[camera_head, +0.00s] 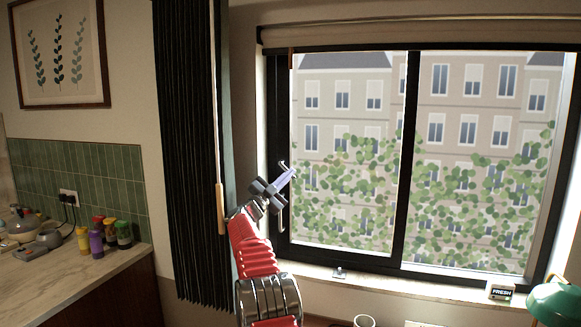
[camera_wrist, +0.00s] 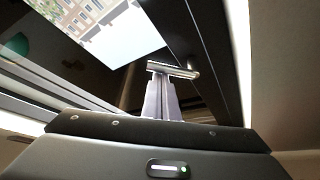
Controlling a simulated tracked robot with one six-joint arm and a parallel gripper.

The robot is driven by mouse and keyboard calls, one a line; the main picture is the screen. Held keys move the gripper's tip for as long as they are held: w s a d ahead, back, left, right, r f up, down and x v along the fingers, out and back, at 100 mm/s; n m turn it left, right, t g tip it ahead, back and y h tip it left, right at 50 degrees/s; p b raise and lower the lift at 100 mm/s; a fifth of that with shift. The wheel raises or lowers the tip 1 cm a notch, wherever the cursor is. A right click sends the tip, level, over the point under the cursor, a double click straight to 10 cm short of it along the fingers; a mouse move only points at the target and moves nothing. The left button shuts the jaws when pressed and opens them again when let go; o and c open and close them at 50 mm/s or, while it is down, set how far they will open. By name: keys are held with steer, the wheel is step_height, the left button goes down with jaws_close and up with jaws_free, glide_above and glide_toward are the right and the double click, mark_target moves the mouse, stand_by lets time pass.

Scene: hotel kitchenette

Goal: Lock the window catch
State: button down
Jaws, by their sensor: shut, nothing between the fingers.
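My gripper (camera_head: 290,176) is in front of the left upright of the black window frame (camera_head: 273,130), its fingers shut together and empty. A slim metal handle (camera_head: 282,220) stands upright on that upright, partly hidden behind my gripper. In the wrist view a metal bar (camera_wrist: 172,69) lies just beyond the tips of my gripper (camera_wrist: 160,84); whether they touch I cannot tell. I cannot tell whether this bar is the catch or part of a pull handle.
A black pleated curtain (camera_head: 188,150) with a wooden wand (camera_head: 220,208) hangs close left of my arm. The sill (camera_head: 390,284) carries a small "FRESH" box (camera_head: 500,290). A green lamp (camera_head: 556,300) is at lower right. Spice jars (camera_head: 96,243) stand on the left counter.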

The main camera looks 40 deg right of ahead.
steer(key=shift+r, duration=0.1)
steer(key=s+a+f, duration=0.1)
steer(key=s+a, duration=0.2)
steer(key=a, duration=0.5)
steer(key=shift+s+a, duration=0.3)
steer(key=shift+a, duration=0.05)
stand_by(0.5)
